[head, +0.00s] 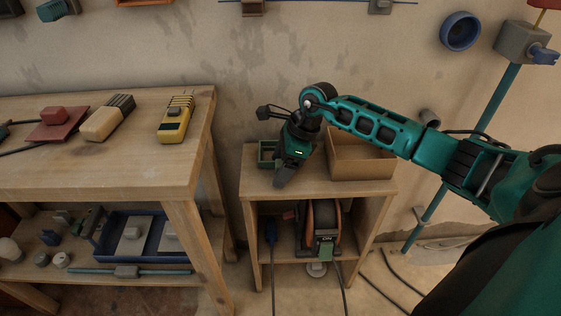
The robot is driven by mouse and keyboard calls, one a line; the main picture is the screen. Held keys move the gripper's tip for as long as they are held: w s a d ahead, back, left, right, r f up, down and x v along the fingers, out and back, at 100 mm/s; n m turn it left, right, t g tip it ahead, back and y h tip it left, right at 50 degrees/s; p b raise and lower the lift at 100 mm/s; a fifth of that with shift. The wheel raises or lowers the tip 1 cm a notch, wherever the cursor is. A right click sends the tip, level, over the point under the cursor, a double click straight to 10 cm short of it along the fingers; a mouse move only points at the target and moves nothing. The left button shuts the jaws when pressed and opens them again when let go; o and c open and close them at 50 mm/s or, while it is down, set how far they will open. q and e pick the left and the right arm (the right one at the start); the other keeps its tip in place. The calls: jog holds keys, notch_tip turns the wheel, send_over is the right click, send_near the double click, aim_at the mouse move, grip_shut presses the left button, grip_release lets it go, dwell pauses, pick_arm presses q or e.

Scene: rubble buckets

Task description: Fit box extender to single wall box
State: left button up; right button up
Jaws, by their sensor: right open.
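My right gripper (282,180) reaches in from the right and points down over the top of the small wooden cabinet (310,187). It is open, and I see nothing between its fingers. A small green open box (266,151) sits on the cabinet just left of and behind the gripper, partly hidden by it; it may be the box extender. On the wall, an orange box edge (143,3) is cut off by the top of the picture. A brown box (252,8) is also up there. I cannot tell which is the single wall box. My left gripper is out of view.
An open cardboard box (362,156) stands right of the gripper on the cabinet. A cable reel (323,222) sits on the shelf below. The workbench (100,178) at left holds a yellow meter (175,120) and other tools. A teal pole (465,150) stands at right.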

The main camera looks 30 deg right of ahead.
jog(key=c, duration=1)
notch_tip(320, 180, up, 20)
jog(key=p, duration=0.4)
jog(key=shift+p, duration=0.3)
